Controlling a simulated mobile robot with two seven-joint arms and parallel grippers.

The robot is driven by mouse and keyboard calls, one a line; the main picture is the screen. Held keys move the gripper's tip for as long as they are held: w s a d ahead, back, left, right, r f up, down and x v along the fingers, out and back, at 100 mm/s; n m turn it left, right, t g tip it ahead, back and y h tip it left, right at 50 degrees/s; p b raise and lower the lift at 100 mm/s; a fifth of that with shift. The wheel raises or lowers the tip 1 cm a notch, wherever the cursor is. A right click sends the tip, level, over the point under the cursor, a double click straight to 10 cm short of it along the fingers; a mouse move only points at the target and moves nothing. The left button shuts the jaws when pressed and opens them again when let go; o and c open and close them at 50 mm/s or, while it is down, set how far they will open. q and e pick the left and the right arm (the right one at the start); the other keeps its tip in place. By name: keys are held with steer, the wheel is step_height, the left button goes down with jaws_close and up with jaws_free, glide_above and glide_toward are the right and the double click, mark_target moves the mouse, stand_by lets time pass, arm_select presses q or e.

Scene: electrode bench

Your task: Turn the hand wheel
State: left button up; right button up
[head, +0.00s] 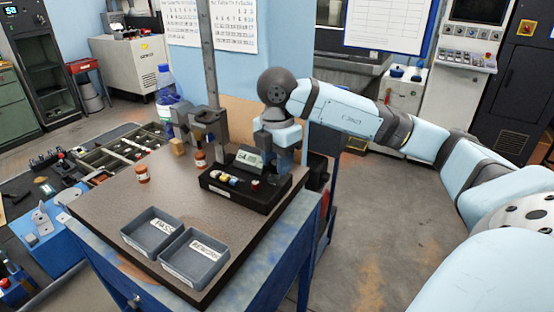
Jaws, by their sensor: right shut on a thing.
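My right gripper (283,157) points down at the back right of the bench top, beside a black box with a small display. It is shut, and its fingers and my wrist hide most of what they hold. It appears to be the hand wheel, which I cannot make out clearly. A grey stand (208,72) with a tall upright column and dark clamp-like parts stands just left of the gripper. My left gripper is not in view.
The black box (232,196) carries several coloured buttons. Two grey trays, PASS (137,248) and REWORK (178,276), sit at the front. The middle of the brown bench top (175,195) is clear.

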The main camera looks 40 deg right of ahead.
steer(key=o, duration=0.9)
steer(key=shift+s, duration=0.1)
steer(key=shift+r, duration=0.1)
